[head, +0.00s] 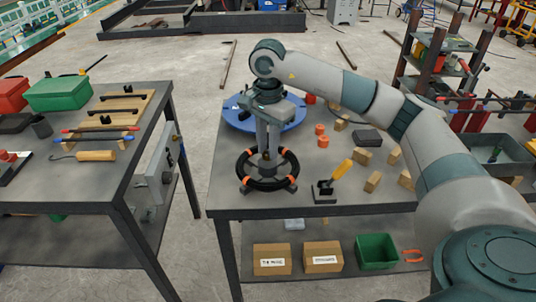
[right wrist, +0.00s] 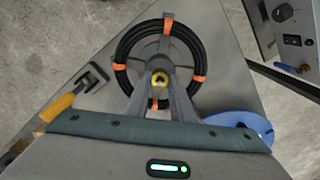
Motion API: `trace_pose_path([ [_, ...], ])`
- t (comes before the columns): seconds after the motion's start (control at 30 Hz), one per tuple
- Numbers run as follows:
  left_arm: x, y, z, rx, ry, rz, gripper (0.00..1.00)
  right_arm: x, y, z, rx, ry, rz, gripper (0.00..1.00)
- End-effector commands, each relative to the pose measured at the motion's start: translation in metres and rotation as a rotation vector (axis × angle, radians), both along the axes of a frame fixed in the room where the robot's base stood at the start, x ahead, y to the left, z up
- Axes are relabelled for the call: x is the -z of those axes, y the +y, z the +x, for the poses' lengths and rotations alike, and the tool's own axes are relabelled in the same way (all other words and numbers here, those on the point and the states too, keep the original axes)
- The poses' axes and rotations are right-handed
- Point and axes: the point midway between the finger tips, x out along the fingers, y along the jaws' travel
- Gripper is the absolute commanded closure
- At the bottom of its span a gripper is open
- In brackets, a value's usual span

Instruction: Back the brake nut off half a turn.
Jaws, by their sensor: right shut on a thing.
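A black coil with orange ties (head: 268,185) lies on a reel at the front left of the grey table. It also shows in the right wrist view (right wrist: 123,48), with thin spokes running to its centre. My right gripper (head: 267,152) points down over the reel's centre. In the right wrist view its fingers (right wrist: 159,76) close on a small brass nut (right wrist: 159,81), which I take to be the brake nut. The fingers hide most of the nut. How far it is turned cannot be seen. My left gripper is not in view.
Behind my right gripper lies a blue disc (head: 238,117). A yellow-handled tool on a black block (head: 325,190), orange cylinders (head: 322,141) and several wooden blocks (head: 373,181) stand to the right. A second table (head: 95,172) is at the left, across a floor gap.

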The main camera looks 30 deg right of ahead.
Motion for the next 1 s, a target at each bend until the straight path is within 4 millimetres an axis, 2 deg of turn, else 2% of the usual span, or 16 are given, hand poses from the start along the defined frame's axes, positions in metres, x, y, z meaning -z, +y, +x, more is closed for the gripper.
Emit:
trace_pose_path([
  [0.03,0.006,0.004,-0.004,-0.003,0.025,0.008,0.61,0.002,0.0,0.001,-0.038,-0.006,0.001,1.0],
  [0.17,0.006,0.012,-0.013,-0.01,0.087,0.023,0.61,0.002,0.0,0.001,-0.146,-0.006,0.0,1.0],
  [0.3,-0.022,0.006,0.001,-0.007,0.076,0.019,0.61,0.002,0.0,0.001,-0.26,-0.005,0.001,1.0],
  [0.6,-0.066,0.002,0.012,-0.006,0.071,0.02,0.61,0.001,0.0,0.001,-0.456,-0.004,0.0,1.0],
  [0.8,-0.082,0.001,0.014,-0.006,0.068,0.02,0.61,-0.001,0.0,0.001,-0.529,-0.004,0.0,1.0],
  [1.0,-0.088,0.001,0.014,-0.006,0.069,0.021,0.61,-0.001,0.0,0.001,-0.554,-0.004,0.0,1.0],
])
